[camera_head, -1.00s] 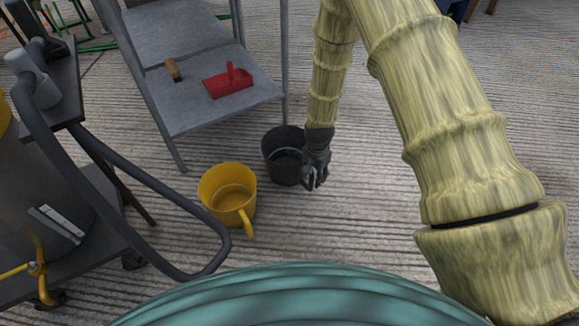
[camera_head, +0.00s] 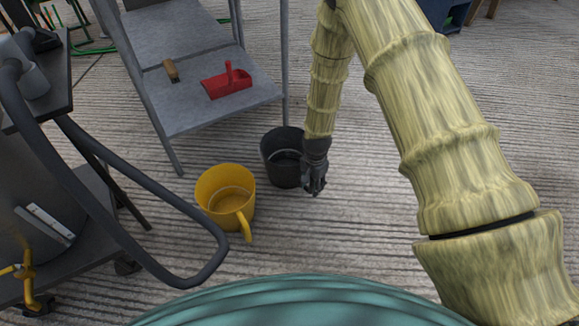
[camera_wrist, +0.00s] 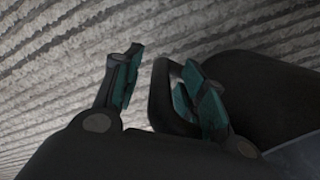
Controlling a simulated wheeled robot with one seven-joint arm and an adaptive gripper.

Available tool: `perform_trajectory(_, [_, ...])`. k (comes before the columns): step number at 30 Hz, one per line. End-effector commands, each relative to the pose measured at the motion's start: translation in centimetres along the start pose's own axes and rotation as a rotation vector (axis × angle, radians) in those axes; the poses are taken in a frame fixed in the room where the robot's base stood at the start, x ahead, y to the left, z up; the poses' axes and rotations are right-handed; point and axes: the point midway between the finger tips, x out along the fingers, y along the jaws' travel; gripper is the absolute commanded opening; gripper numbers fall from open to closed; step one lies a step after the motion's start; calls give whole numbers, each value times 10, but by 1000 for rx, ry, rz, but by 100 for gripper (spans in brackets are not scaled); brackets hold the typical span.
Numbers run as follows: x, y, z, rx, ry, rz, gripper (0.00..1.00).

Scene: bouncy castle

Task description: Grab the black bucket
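The black bucket (camera_head: 280,168) stands upright on the floor in the head view, right of the yellow bucket. My gripper (camera_head: 314,190) is at its right side, partly covering its edge. In the wrist view the dark bucket wall (camera_wrist: 275,95) fills the right side. A black loop that looks like the bucket's handle (camera_wrist: 158,95) stands between my fingers, close to the right finger. My gripper (camera_wrist: 165,85) is partly open, with a gap between the left finger and the loop. In the head view the bucket's handle is hard to make out.
The yellow bucket (camera_head: 225,197) stands just left of the black one. A grey metal shelf (camera_head: 215,112) with a red scoop (camera_head: 227,83) and a brush (camera_head: 171,70) is behind. A dark cart with a curved handle (camera_head: 150,180) is at left.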

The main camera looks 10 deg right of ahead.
Motion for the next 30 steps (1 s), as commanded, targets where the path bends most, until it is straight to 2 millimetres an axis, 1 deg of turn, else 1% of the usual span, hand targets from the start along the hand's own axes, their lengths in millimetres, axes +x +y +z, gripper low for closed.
perform_trajectory(1, [0, 0, 0, 0, 0, 0, 30])
perform_trajectory(6, [0, 0, 0, 0, 0, 0, 0])
perform_trajectory(16, [0, 0, 0, 0, 0, 0, 0])
perform_trajectory(20, [-4, 0, 0, 0, 1, -1, 0])
perform_trajectory(23, [-12, 0, 0, 0, 1, -1, 0])
perform_trajectory(26, [-23, 0, 0, -1, 1, -1, 0])
perform_trajectory(30, [-46, -1, -1, -1, 1, -2, 0])
